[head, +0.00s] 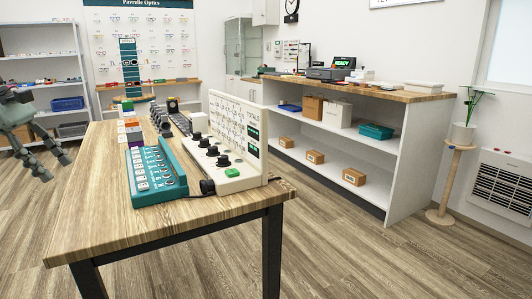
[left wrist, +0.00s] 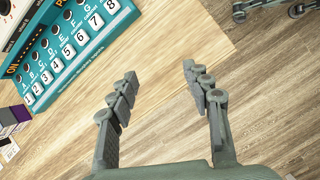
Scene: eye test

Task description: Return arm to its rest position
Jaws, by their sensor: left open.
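My left gripper (head: 53,167) hangs at the left edge of the head view, in the air beside the left side of the wooden table (head: 95,215). In the left wrist view the left gripper (left wrist: 160,72) shows its two grey-green fingers spread wide, with nothing between them. Below the fingers are the table top (left wrist: 105,88) and its edge, with the floor beyond. Only a small part of my left arm shows in the head view.
A teal panel (head: 138,198) with numbered white keys and a cream console (head: 228,185) with black knobs stand on the table. The teal panel (left wrist: 60,75) is left of the fingers in the wrist view. A shelf unit (head: 40,56) stands behind. Floor left of the table is clear.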

